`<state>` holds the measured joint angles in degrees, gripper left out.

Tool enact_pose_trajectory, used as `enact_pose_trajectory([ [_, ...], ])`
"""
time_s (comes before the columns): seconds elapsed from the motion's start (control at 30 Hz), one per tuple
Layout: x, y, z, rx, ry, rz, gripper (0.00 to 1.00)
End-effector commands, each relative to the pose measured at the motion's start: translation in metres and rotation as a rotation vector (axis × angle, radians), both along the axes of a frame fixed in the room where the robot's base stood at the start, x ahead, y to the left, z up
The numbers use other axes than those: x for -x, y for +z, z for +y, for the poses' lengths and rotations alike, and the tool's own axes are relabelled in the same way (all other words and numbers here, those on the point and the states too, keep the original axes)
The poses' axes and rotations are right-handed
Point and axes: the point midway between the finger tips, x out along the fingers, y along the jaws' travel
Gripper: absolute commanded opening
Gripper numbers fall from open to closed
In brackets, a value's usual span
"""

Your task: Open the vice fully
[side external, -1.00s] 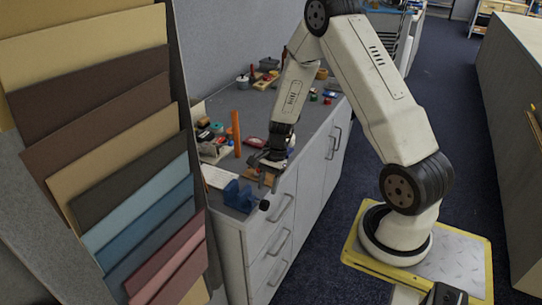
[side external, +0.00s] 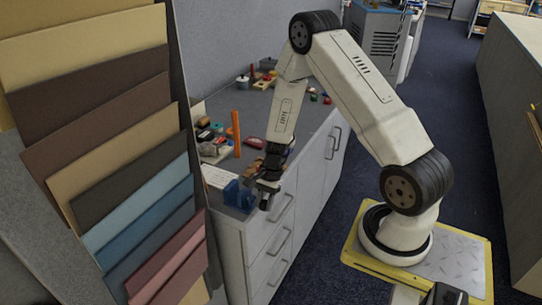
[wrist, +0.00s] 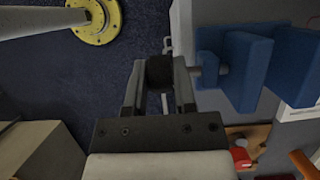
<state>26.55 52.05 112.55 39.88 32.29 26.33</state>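The blue vice (side external: 239,194) sits at the near corner of the grey cabinet top. In the wrist view its two upright blue jaws (wrist: 247,70) show at the upper right with a gap between them. A grey screw (wrist: 209,72) runs left from the jaw to a black knob (wrist: 160,73). My gripper (side external: 267,199) is at the vice's right side, pointing down. In the wrist view the fingers of my gripper (wrist: 160,68) are on either side of the knob. I cannot tell whether they press on it. The knob is hidden in the side view.
A white sheet (side external: 219,177) lies behind the vice. An orange upright post (side external: 236,134) and small tools stand farther back on the cabinet top (side external: 285,113). A rack of coloured panels (side external: 110,130) stands at the left. Cabinet drawer handles (side external: 281,208) stick out below.

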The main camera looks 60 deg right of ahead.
Motion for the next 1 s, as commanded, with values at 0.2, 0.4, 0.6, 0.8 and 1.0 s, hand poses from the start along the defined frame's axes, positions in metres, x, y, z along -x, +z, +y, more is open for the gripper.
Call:
enact_pose_trajectory([
  [0.2, -0.0001, 0.0003, -0.0001, 0.000, 0.000, 0.000, 0.00],
  [0.4, 0.0002, 0.0004, 0.0007, 0.029, 0.000, 0.003, 0.00],
  [0.6, 0.0009, 0.0001, 0.0022, 0.129, 0.003, 0.005, 0.00],
  [0.8, 0.0016, -0.0004, 0.0025, 0.213, 0.003, 0.008, 0.00],
  [1.0, 0.0011, -0.0005, 0.0027, 0.265, 0.001, 0.003, 0.00],
])
